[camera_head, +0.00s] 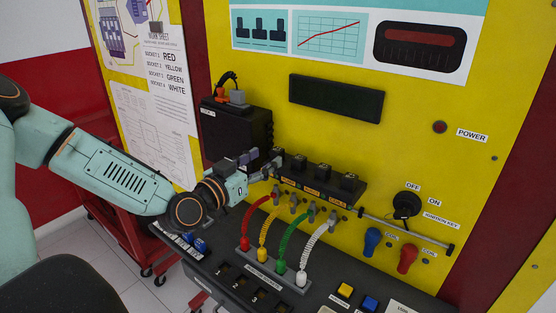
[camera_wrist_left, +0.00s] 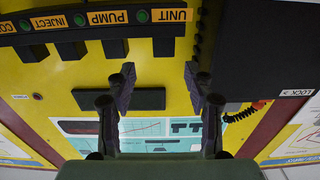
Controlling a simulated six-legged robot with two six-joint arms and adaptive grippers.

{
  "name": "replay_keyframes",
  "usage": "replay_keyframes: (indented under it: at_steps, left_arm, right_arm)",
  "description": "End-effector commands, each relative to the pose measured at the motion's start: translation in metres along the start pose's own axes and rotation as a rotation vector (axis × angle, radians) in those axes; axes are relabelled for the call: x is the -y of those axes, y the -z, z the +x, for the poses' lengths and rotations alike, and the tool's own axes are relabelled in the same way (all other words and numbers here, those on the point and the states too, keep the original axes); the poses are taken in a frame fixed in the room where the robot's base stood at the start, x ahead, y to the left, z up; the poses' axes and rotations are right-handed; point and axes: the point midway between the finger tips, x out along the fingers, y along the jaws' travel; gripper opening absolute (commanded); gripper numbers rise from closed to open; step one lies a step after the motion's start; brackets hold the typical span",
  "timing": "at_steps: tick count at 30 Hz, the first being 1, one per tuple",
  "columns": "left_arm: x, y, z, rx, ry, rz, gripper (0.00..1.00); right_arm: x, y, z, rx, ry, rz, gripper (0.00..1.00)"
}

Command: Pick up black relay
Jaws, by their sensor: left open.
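Several black relays stand in a row on a dark ledge (camera_head: 312,186) on the yellow panel, above colour-labelled sockets. The leftmost black relay (camera_head: 278,155) is closest to my left gripper (camera_head: 262,166), which points at it from the left. In the left wrist view, which is upside down, this relay (camera_wrist_left: 163,46) by the UNIT label lies ahead of the gap between the fingers of my left gripper (camera_wrist_left: 160,77). The gripper is open, with nothing between its fingers. Whether a finger touches the relay cannot be told. My right gripper is not in view.
A black box (camera_head: 238,135) on the panel stands close behind my left gripper. Red, yellow, green and white cables (camera_head: 283,236) arch below the ledge. An ignition key switch (camera_head: 407,204) and blue and red plugs (camera_head: 407,258) are to the right.

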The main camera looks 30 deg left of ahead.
Motion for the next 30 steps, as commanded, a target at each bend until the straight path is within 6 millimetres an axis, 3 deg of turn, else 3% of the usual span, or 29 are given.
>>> replay_keyframes:
  at_steps: [8,21,30]
  left_arm:
    - [0.001,-0.002,0.014,0.001,-0.004,0.006,0.53]
    - [0.003,-0.003,0.053,0.002,-0.005,0.005,0.53]
    - [0.003,-0.002,0.06,0.001,-0.003,0.0,0.53]
  right_arm:
    - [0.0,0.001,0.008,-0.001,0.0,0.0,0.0]
    - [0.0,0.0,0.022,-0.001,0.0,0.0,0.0]
    - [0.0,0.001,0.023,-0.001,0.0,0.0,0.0]
